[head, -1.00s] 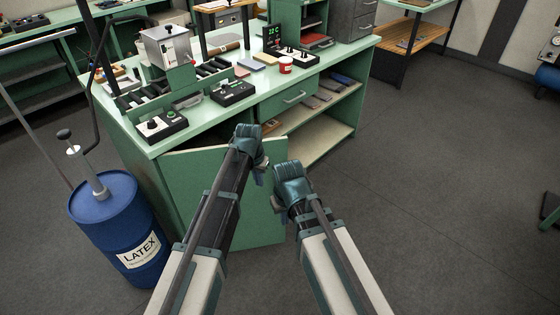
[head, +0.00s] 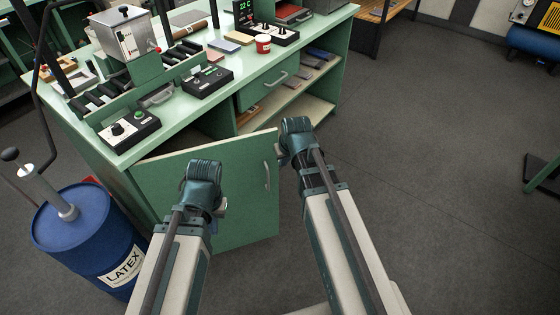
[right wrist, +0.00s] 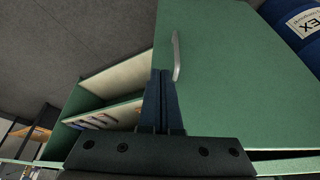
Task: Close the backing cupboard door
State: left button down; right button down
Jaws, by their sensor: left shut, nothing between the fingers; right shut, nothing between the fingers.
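The green cupboard door (head: 235,165) stands open, swung out from the left part of the green bench, its free edge to the right. Its metal handle (head: 267,176) is near that edge; the handle also shows in the right wrist view (right wrist: 176,55). My left gripper (head: 222,207) is shut and empty in front of the door's face, left of the handle. My right gripper (head: 284,160) is shut and empty beside the door's free edge, near the handle. In the right wrist view its closed fingers (right wrist: 161,80) overlap the door's edge; I cannot tell whether they touch.
A blue latex drum (head: 85,235) stands left of the door, close to its hinge side. The bench top (head: 175,145) carries control boxes and a metal tank. Open shelves (head: 300,112) lie right of the cupboard opening.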

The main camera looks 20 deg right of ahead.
aim_at(276, 162)
jog(key=w+f+b, duration=0.2)
jog(key=f, duration=0.1)
jog(key=w+f+b, duration=0.2)
jog(key=f+b, duration=0.1)
jog(key=w+f+b, duration=0.2)
jog(key=f+b, duration=0.1)
jog(key=shift+w+a, duration=0.25)
jog(key=shift+w, duration=0.1)
jog(key=shift+w+r, duration=0.1)
jog(key=shift+w, duration=0.35)
